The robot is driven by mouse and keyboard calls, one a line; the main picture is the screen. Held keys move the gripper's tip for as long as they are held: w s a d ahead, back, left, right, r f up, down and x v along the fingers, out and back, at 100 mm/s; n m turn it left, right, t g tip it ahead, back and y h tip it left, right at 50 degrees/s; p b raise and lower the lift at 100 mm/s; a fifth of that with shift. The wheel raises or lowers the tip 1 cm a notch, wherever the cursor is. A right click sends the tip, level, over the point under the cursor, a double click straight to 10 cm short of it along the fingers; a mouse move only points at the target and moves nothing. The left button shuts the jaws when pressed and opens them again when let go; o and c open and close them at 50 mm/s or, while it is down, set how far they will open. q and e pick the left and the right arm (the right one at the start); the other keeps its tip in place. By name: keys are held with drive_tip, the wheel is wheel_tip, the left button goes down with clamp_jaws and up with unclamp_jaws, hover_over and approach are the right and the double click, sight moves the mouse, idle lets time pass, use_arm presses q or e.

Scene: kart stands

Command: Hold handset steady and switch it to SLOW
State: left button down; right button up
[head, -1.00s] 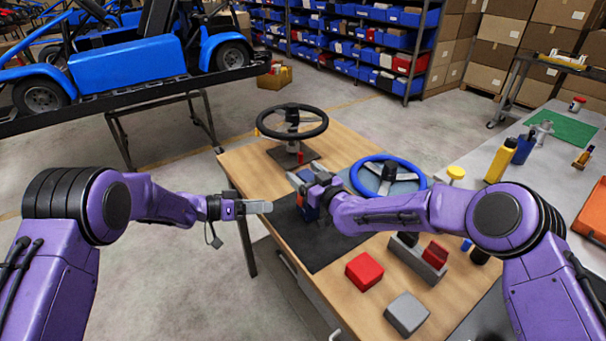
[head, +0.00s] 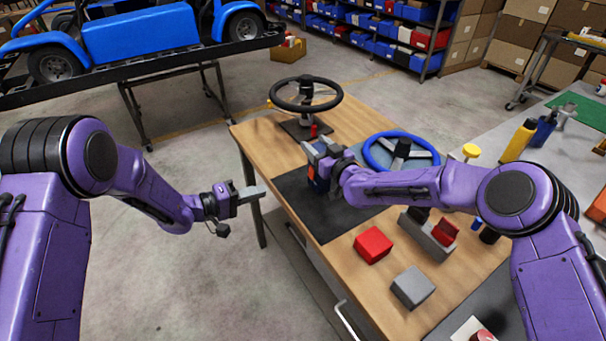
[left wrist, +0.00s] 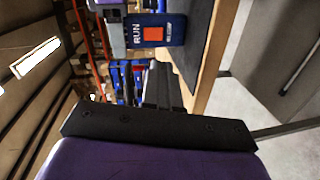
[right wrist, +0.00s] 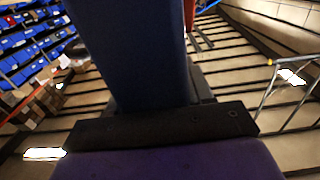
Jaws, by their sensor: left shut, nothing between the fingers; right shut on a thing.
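The handset (head: 317,180) is dark blue with an orange switch patch, upright above the black mat (head: 325,208). My right gripper (head: 323,155) is shut on its upper part; the fingers hide some of it. Its blue body fills the upper middle of the right wrist view (right wrist: 125,55). In the left wrist view the handset (left wrist: 160,32) shows the word RUN beside an orange square; smaller lettering beyond the square is unreadable. My left gripper (head: 255,193) is shut and empty, left of the handset and apart from it, near the table's left edge.
A red block (head: 373,244), a grey block (head: 412,286) and a grey holder (head: 428,238) lie on the wooden table nearer me. Open floor lies left of the table.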

sight(310, 177)
drive_tip(key=shift+w, duration=0.1)
use_arm(q)
drive_tip(key=shift+n, duration=1.1)
drive_tip(key=x, duration=1.4)
drive_tip(key=shift+w, duration=0.1)
